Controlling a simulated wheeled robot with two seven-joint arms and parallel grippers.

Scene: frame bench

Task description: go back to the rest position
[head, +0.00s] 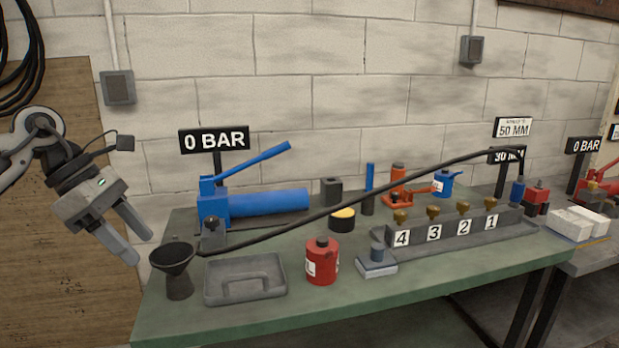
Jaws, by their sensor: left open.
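My left gripper (134,238) is at the left of the head view, its arm coming in from the left edge. Its two grey fingers are apart and point down and to the right, with nothing between them. It hangs in front of the wall, up and to the left of the black funnel (174,268), and looks clear of it. My right gripper is not in the head view.
The green bench (330,270) holds a blue hand pump (250,204), a grey tray (245,289), a red can (322,262) and a numbered valve block (460,238). A black hose (345,198) arches over the bench. Bare bench shows along the front edge.

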